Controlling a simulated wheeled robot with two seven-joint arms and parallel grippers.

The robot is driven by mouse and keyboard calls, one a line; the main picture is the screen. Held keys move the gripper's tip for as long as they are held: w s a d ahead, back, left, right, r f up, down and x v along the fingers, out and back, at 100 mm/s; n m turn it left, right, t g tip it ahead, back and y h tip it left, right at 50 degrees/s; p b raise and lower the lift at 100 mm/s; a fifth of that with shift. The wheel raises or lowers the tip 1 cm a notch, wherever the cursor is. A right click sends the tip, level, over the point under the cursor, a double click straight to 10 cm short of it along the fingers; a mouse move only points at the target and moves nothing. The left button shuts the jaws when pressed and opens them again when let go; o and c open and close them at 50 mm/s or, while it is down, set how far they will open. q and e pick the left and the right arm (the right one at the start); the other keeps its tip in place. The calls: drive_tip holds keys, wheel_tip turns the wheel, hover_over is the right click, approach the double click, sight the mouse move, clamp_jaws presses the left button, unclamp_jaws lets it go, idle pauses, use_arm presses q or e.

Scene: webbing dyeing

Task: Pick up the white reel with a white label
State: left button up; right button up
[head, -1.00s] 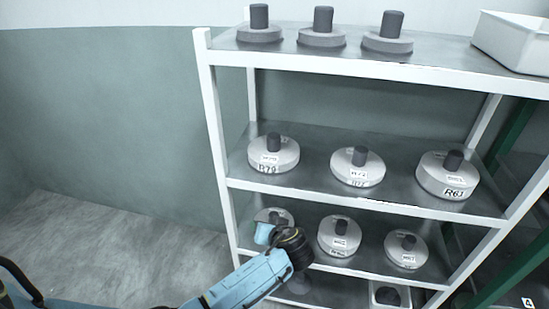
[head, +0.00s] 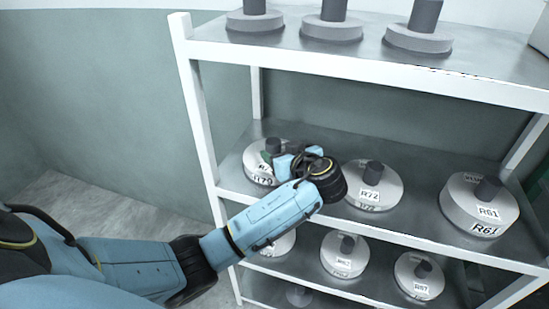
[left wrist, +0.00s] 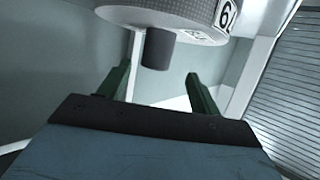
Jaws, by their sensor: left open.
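White reels with dark grey posts and white labels stand on the middle shelf: the R79 reel (head: 257,175) at left, the R72 reel (head: 386,192) in the middle, and the R61 reel (head: 462,208) at right. My left gripper (head: 274,160) is at the R79 reel, covering part of it and its label. In the left wrist view, the two green fingers of the gripper (left wrist: 158,82) are apart. The dark post (left wrist: 159,50) of the reel (left wrist: 175,15) lies just beyond the fingertips, roughly between them. The fingers hold nothing. My right gripper is not in view.
The white-framed shelf rack (head: 195,120) has more white reels on the lower shelf, such as one at the middle (head: 343,257). Grey reels (head: 331,28) stand on the top shelf. Its left upright is close to my left arm.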

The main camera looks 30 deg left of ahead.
sight(275, 148)
use_arm(q)
drive_tip(key=x, duration=0.2)
drive_tip(key=shift+w+a+f, duration=0.15)
drive_tip(key=shift+w+a, duration=0.05)
drive_tip(key=shift+w, duration=0.05)
drive_tip(key=shift+w+a+f, duration=0.1)
drive_tip(key=shift+a, duration=0.1)
drive_tip(key=x, duration=0.4)
drive_tip(key=shift+w+d+f, duration=0.1)
drive_tip(key=shift+w+f, duration=0.1)
drive_tip(key=shift+f, duration=0.1)
drive_tip(key=shift+w+a+f, duration=0.2)
drive_tip(key=shift+w+a, duration=0.05)
drive_tip(key=shift+a, duration=0.15)
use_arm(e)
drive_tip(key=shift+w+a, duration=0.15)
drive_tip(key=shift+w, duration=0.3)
use_arm(q)
drive_tip(key=shift+c, duration=0.8)
drive_tip(key=c, duration=1.2)
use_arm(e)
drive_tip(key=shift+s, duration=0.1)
